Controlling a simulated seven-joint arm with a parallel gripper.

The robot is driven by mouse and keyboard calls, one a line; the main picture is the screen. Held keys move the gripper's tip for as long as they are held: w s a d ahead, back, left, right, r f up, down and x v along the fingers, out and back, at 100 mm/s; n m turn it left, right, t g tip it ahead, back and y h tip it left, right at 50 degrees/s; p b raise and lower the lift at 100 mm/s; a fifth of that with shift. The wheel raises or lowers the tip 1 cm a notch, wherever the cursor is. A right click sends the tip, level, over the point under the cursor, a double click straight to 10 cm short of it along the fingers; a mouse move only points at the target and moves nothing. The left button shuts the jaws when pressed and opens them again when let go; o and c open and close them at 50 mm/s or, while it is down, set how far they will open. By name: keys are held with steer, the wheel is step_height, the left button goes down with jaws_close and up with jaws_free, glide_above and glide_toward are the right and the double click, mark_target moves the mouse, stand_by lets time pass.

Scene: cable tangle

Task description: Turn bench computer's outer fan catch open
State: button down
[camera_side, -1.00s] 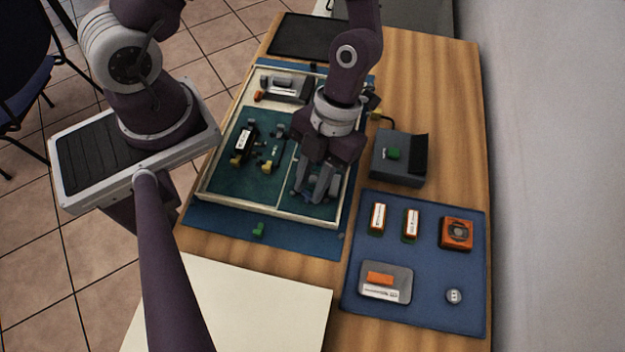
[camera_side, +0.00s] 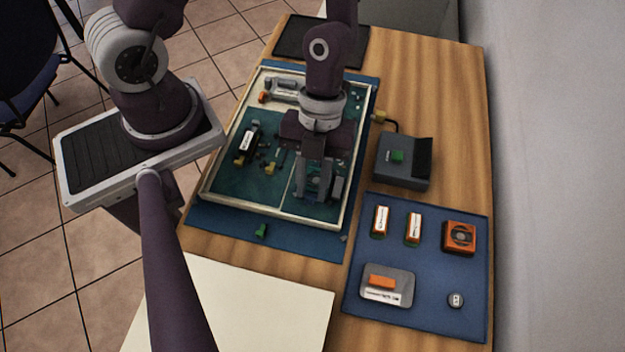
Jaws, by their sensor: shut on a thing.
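The bench computer is a shallow, pale-rimmed open case (camera_side: 268,216) with a green board inside, lying on a blue mat. My gripper (camera_side: 314,194) points down into its lower right part, over a dark bluish fan unit (camera_side: 322,186). The fingers are shut on a small part there, which I take to be the outer fan catch. The fingers and the wrist hide the catch, so its angle cannot be seen. A black module with a white label (camera_side: 248,141) stands on the board to the left.
A grey box with a green button (camera_side: 397,156) stands right of the case, with a cable. A green piece (camera_side: 261,230) lies before the case.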

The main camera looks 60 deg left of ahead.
mark_target(316, 182)
steer(key=c, duration=1.2)
jaws_free()
steer(key=v, duration=0.7)
steer(key=shift+r, duration=0.1)
